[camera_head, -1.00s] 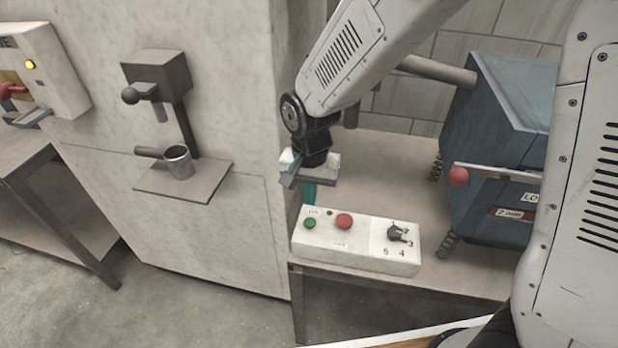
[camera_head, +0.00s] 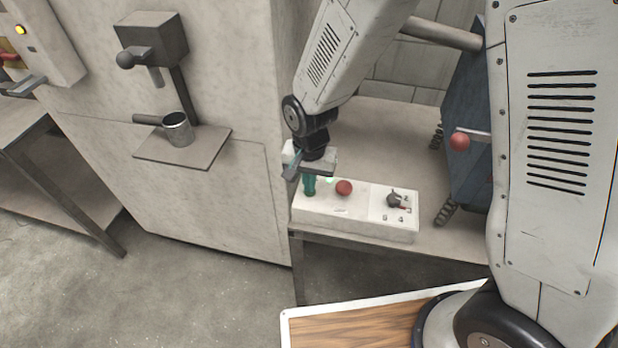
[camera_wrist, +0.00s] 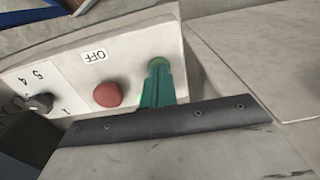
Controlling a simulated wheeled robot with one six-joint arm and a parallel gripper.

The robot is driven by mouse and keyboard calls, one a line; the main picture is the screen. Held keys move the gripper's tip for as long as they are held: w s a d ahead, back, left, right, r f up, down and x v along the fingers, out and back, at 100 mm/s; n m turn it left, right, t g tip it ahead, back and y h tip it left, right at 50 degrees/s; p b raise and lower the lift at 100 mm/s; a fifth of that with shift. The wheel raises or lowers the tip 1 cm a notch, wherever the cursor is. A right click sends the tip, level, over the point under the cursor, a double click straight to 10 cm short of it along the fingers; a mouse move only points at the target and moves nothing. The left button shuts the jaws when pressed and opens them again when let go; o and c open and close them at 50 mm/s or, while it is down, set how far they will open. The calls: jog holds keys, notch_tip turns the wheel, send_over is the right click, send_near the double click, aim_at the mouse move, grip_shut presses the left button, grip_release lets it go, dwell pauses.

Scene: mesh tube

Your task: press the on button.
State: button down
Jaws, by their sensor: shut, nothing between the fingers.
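The control box (camera_head: 350,228) is a pale panel on the table, with a red button (camera_head: 344,187) and a black rotary knob (camera_head: 397,199). My gripper (camera_head: 309,187) is shut and empty, its teal fingers pointing down over the box's left end. They hide the green on button in the head view. The red button (camera_wrist: 107,94) lies to the left there, near the OFF label (camera_wrist: 93,55). I cannot tell whether the fingertips touch the green button.
A blue machine (camera_head: 465,130) with a red-knobbed lever (camera_head: 460,141) stands right of the box. A large pale cabinet (camera_head: 215,215) is on the left, with a metal cup (camera_head: 177,130) on its shelf (camera_head: 205,150). Bare tabletop (camera_head: 385,140) lies behind the box.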

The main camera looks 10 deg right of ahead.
jog(key=shift+s+d+f, duration=0.15)
jog(key=shift+s+f, duration=0.15)
jog(key=shift+f, duration=0.3)
notch_tip(320, 180, up, 15)
jog(key=shift+w+f, duration=0.15)
jog(key=shift+w, duration=0.2)
jog(key=shift+a, duration=0.2)
dwell(0.5)
